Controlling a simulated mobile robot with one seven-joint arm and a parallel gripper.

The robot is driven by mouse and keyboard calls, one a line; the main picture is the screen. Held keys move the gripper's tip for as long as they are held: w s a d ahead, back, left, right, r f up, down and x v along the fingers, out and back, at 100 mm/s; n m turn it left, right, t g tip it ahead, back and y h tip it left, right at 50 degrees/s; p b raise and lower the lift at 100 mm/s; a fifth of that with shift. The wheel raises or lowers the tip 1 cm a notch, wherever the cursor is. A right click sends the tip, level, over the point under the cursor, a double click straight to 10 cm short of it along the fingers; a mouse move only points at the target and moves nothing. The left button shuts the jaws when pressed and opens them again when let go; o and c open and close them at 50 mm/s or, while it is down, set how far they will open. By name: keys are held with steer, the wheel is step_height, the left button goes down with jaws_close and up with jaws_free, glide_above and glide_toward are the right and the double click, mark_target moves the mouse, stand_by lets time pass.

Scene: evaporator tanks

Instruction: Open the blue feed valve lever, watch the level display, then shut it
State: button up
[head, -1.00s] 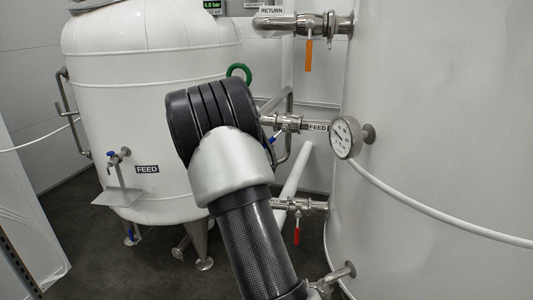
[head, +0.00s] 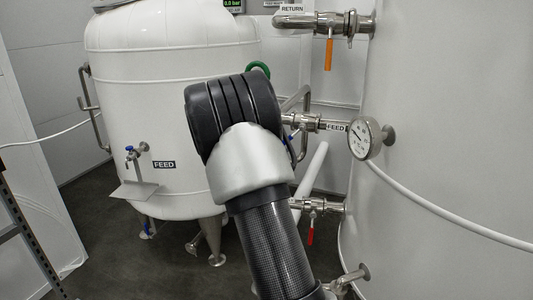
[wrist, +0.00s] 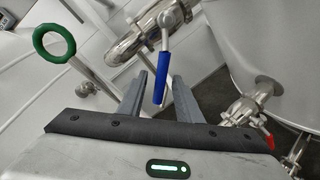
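The blue feed valve lever (wrist: 161,78) hangs from a steel pipe fitting in the wrist view. My gripper (wrist: 161,86) is open, with one finger on each side of the lever. Gaps show on both sides, and how deep the lever sits between the fingers is unclear. In the head view my arm hides my gripper and most of this valve; a bit of blue (head: 290,138) shows beside the pipe labelled FEED (head: 336,127). A green-lit display (head: 232,3) at the top edge reads about 0.0 bar and is partly cut off.
A green ring handle (wrist: 54,43) is at the wrist view's upper left. An orange lever (head: 328,54) hangs on the RETURN pipe, and a red lever (head: 310,236) hangs lower. A round gauge (head: 364,138) fronts the right tank. A blue-handled tap (head: 131,151) is on the left tank.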

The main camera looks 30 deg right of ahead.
steer(key=v, duration=1.6)
steer(key=shift+s, duration=0.15)
